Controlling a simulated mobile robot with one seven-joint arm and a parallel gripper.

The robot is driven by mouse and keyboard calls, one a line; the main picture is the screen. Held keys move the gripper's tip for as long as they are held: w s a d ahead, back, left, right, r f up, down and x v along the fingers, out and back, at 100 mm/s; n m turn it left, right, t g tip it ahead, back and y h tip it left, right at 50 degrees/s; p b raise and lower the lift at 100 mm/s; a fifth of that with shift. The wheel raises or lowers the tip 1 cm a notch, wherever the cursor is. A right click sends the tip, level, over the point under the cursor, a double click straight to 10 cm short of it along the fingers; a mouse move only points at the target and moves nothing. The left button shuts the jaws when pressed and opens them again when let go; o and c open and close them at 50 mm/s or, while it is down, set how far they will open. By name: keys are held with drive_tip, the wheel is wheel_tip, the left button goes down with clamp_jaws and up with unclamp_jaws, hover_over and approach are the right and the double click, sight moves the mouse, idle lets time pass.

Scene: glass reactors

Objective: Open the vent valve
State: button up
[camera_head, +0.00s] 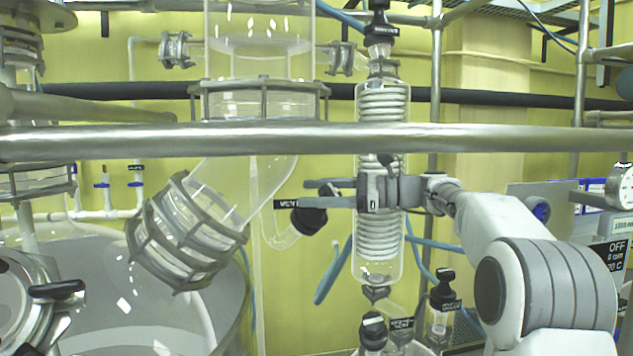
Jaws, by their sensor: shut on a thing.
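My gripper (314,192) reaches left from the arm, in front of the coiled glass condenser (380,240). Its two fingers are at a black valve knob (308,219) on a short bent glass side tube. I take this knob to be the vent valve; a small black label beside it is too small to read surely. The gripper is shut on this knob. The fingers partly cover the knob's upper part, so the exact contact and the handle's turn cannot be made out.
A steel rail (300,141) crosses the view just above my gripper. A clamped glass elbow (190,230) is to the left. More black-capped valves (445,289) stand below right, and one (379,30) tops the condenser. A gauge (622,187) is at far right.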

drive_tip(key=shift+s+f+n+g+h, duration=0.15)
drive_tip(key=shift+n+g+h, duration=0.1)
drive_tip(key=shift+n+g, duration=0.55)
drive_tip(key=shift+s+n+g+h, duration=0.1)
drive_tip(key=shift+n+g+h, duration=0.1)
drive_tip(key=shift+n+g, duration=0.6)
drive_tip(key=shift+s+f+n+g+h, duration=0.2)
drive_tip(key=shift+n+g, duration=0.3)
drive_tip(key=shift+n, duration=0.6)
drive_tip(key=shift+n, duration=0.5)
drive_tip(key=o, duration=1.4)
drive_tip(key=shift+s+d+r, duration=0.1)
